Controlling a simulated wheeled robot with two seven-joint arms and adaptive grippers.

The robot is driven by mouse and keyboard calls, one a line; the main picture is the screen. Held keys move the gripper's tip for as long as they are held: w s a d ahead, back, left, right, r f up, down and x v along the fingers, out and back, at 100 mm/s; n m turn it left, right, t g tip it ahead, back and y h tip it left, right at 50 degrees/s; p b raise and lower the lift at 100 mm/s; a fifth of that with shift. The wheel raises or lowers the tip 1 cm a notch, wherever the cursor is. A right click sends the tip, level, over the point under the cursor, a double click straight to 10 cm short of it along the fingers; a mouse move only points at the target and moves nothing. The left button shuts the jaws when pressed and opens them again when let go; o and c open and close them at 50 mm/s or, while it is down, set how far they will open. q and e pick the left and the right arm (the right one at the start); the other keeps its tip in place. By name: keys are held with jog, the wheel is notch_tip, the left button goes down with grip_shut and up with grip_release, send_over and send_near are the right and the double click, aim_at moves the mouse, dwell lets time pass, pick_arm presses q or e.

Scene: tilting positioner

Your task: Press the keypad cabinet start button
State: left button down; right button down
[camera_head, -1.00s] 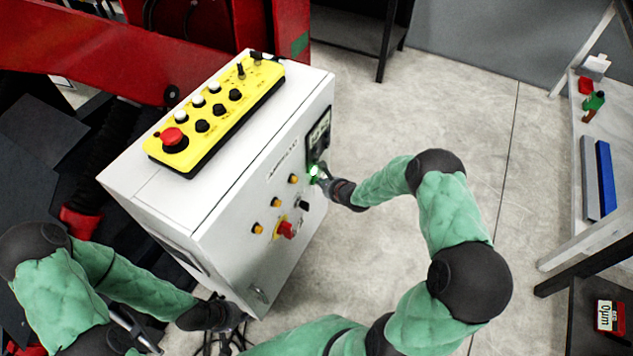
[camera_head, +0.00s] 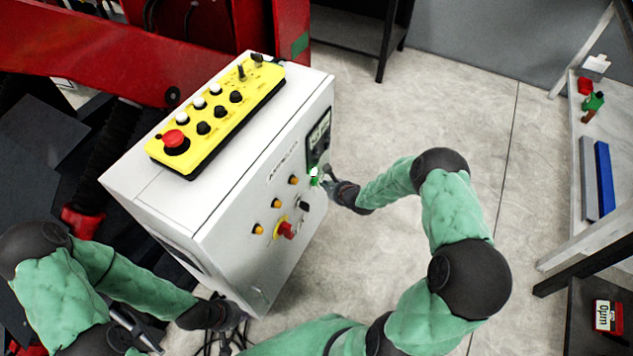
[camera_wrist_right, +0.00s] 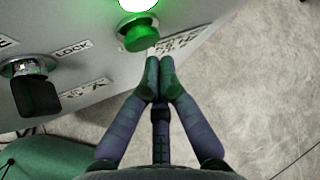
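The white keypad cabinet (camera_head: 225,225) stands left of centre in the head view. A green button (camera_head: 314,180) is on its front panel, under the dark display. In the right wrist view the green button (camera_wrist_right: 138,33) sits below a brightly lit green lamp (camera_wrist_right: 138,4). My right gripper (camera_head: 328,178) is in front of the panel beside the button. In the wrist view its fingertips (camera_wrist_right: 160,76) are together with nothing between them, just below the button and seemingly apart from it. My left gripper (camera_head: 238,318) is by the cabinet's lower front edge; its fingers are unclear.
A yellow control box (camera_head: 215,118) with a red knob lies on the cabinet top. The panel also bears a red emergency knob (camera_head: 286,230) and a black lock switch (camera_wrist_right: 35,92). A workbench (camera_head: 610,150) is at the right; the floor between is clear.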

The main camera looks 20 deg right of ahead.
jog(key=s+d+p, duration=0.1)
jog(key=s, duration=0.1)
jog(key=s+d+p, duration=0.1)
jog(key=s+d, duration=0.1)
dwell(0.6)
dwell(0.8)
jog(key=s+a+f+n+g+y+p, duration=0.2)
jog(key=s+a+n+g, duration=0.8)
jog(key=s+a+n, duration=1.3)
jog(key=shift+s+a+p, duration=0.25)
jog(key=shift+s+p, duration=0.25)
jog(key=shift+s, duration=0.05)
dwell(0.7)
